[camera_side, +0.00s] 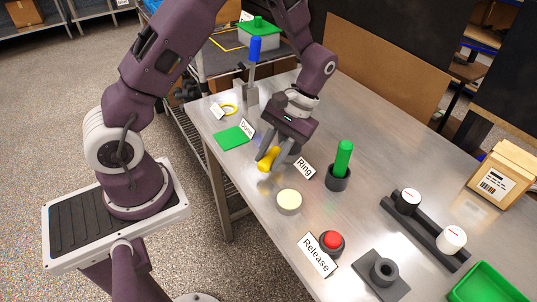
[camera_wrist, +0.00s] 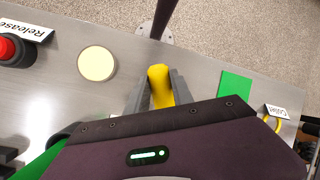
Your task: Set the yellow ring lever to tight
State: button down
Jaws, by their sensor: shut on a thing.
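The yellow ring lever (camera_side: 267,159) stands on the steel table beside the white label reading Ring (camera_side: 305,168). My gripper (camera_side: 269,156) is over it, with its fingers on either side of the yellow handle. In the wrist view the yellow lever (camera_wrist: 160,86) lies between the two grey fingers of my gripper (camera_wrist: 160,92), which are shut on it. The lever's base is hidden behind my gripper, and I see no marking that shows its setting.
A cream disc (camera_side: 289,202), a green cylinder in a dark holder (camera_side: 338,184) and a red button (camera_side: 331,242) stand nearby. A green square (camera_side: 231,138), a yellow ring (camera_side: 230,109) and a blue-handled lever (camera_side: 254,50) are behind. A green tray (camera_side: 485,284) is front right.

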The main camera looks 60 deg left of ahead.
jog(key=shift+w+d, duration=0.1)
jog(key=c, duration=1.1)
grip_release()
jog(key=shift+r, duration=0.1)
notch_tip(320, 180, up, 13)
jog(key=d+m+t, duration=0.1)
jog(key=t, duration=0.2)
jog(key=s+d+r+m+t, duration=0.1)
jog(key=s+r+m+t, duration=0.1)
jog(key=s+r+t, duration=0.2)
jog(key=s+d+r+m+t, duration=0.1)
jog(key=s+r+t, duration=0.3)
jog(key=s, duration=0.6)
jog(key=shift+d+r+m+h, duration=0.15)
jog(key=shift+r+m+h, duration=0.15)
jog(key=shift+m, duration=0.6)
